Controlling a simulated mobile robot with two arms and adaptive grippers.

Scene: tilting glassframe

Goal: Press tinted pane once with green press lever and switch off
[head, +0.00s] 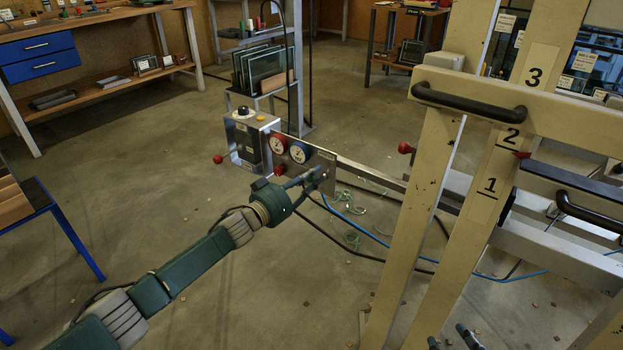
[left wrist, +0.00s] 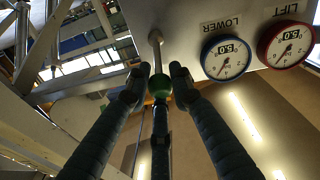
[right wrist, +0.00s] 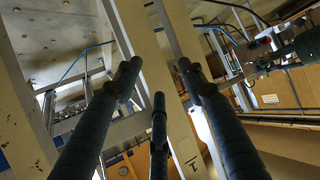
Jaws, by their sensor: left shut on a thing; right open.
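The control panel (head: 327,160) carries a red gauge (head: 278,145) and a blue gauge (head: 300,152). In the left wrist view the blue gauge (left wrist: 226,57) reads LOWER and the red gauge (left wrist: 285,44) LIFT, upside down. My left gripper (head: 312,182) is at the panel's lower edge. Its fingers are shut on the green knob (left wrist: 186,94) of a metal lever (left wrist: 156,48); the head view hides this knob. My right gripper (right wrist: 158,78) is open and empty beside a cream post. A grey switch box (head: 250,140) stands left of the panel. I cannot make out the tinted pane.
The cream frame (head: 405,225), numbered 1 to 3, fills the right side. Red knobs (head: 404,148) stick out near the panel and rail. A rack of glass panes (head: 264,63) stands behind. Hoses (head: 352,225) lie on the floor.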

